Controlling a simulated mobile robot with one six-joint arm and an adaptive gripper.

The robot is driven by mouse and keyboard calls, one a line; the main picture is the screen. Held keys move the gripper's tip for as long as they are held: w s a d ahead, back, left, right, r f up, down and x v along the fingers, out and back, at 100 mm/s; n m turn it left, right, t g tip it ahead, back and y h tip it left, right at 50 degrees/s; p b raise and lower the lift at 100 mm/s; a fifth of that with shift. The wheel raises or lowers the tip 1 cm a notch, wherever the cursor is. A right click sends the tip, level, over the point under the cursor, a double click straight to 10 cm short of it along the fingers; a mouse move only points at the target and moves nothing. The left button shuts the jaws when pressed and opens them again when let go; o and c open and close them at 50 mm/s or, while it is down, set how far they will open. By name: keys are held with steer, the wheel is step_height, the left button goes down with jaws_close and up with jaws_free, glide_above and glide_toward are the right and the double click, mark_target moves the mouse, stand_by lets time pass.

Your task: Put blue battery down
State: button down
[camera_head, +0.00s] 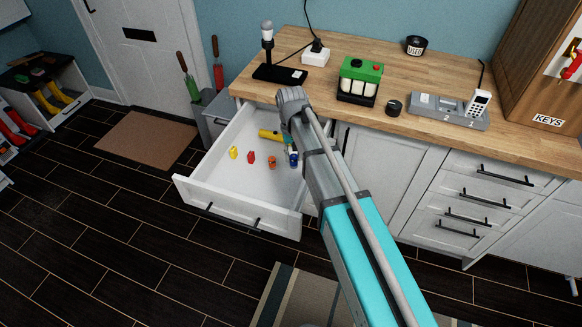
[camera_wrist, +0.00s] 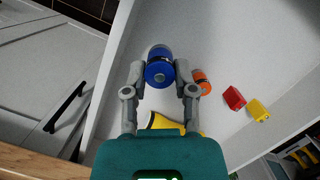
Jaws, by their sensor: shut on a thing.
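The blue battery (camera_wrist: 159,70) is between the two fingertips of my gripper (camera_wrist: 160,80) in the wrist view, with its blue end toward the camera and a grey part beyond. My gripper is shut on it. In the head view the blue battery (camera_head: 293,159) shows inside the open white drawer (camera_head: 205,180), near its right side, below my arm. My arm hides most of my gripper there. I cannot tell whether the battery touches the drawer floor.
In the drawer lie an orange battery (camera_head: 272,162), a red item (camera_head: 251,157), a small yellow item (camera_head: 234,153) and a yellow flashlight (camera_head: 269,134). The drawer's front half is bare. A green-topped charger (camera_head: 359,82) stands on the wooden counter (camera_head: 420,115).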

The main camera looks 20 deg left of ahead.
steer(key=shift+w+a+f+b, duration=0.3)
steer(key=shift+w+f+b, duration=0.3)
steer(key=shift+f, duration=0.15)
steer(key=shift+w+a+f+b, duration=0.3)
steer(key=shift+w+f+b, duration=0.25)
steer(key=shift+f, duration=0.2)
steer(key=shift+w+a+f+b, duration=0.2)
steer(key=shift+w+f+b, duration=0.1)
steer(key=shift+f+b, duration=0.2)
steer(key=shift+w+b+x, duration=0.15)
steer(key=shift+b+x, duration=0.6)
steer(key=shift+w+b+x, duration=0.15)
steer(key=shift+b+x, duration=0.55)
steer(key=shift+b, duration=0.05)
steer(key=shift+a+f, duration=0.15)
steer(key=shift+f, duration=0.05)
steer(key=shift+c, duration=2.1)
jaws_free()
steer(key=p+v, duration=1.1)
steer(key=v, duration=0.1)
steer(key=shift+p, duration=0.35)
steer(key=shift+r, duration=0.15)
